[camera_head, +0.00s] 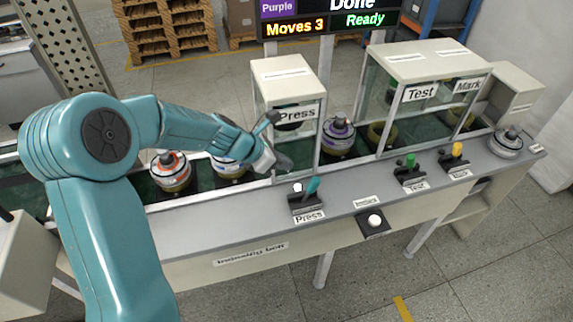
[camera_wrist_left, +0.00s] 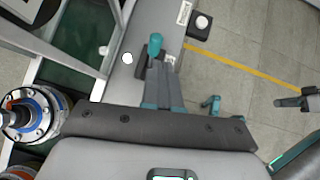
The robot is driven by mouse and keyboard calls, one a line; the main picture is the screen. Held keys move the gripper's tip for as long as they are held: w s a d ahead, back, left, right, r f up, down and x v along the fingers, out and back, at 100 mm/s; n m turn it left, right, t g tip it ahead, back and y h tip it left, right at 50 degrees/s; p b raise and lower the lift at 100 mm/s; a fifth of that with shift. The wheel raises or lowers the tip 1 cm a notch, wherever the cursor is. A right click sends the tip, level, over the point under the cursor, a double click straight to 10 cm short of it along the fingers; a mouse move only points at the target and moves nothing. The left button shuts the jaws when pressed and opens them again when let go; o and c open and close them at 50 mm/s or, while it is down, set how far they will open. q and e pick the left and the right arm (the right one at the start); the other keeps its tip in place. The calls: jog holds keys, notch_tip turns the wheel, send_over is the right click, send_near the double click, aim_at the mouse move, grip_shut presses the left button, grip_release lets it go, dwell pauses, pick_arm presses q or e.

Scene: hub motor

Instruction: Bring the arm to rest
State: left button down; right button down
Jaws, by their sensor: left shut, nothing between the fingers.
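My left arm (camera_head: 105,190) comes in from the left and reaches over the conveyor line. My left gripper (camera_head: 286,163) is shut and empty, in front of the press station (camera_head: 290,85) and just above the line's front edge. In the left wrist view the closed fingers (camera_wrist_left: 161,78) point towards the teal press lever (camera_wrist_left: 155,44). In the head view that lever (camera_head: 312,186) stands a little right of and below the fingertips, apart from them as far as I can tell.
An orange-marked motor (camera_head: 170,170) and a blue-marked one (camera_head: 230,169) stand left of the press, a purple-marked one (camera_head: 339,137) right of it. Test lever (camera_head: 410,161), mark lever (camera_head: 457,150) and a white button (camera_head: 375,220) line the front. The screen (camera_head: 330,22) reads Done and Ready.

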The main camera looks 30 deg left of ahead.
pick_arm(q)
jog(key=shift+w, duration=0.1)
jog(key=shift+s, duration=0.2)
jog(key=shift+w, duration=0.1)
jog(key=s+d+f+m+g+h+b, duration=0.1)
jog(key=s+d+f+m+g, duration=0.2)
jog(key=s+d+f, duration=0.35)
jog(key=s+d+f+m+g+b, duration=0.1)
jog(key=s+d+f+m+g, duration=0.15)
jog(key=d+f, duration=0.65)
jog(key=s+d+f+m, duration=0.1)
jog(key=s+f+m, duration=0.5)
jog(key=m, duration=0.5)
jog(key=s+d+f+m+g+y, duration=0.1)
jog(key=s+d+f+m, duration=0.1)
jog(key=s+f+m, duration=0.4)
jog(key=s+m, duration=0.2)
jog(key=m, duration=0.3)
jog(key=shift+y, duration=0.3)
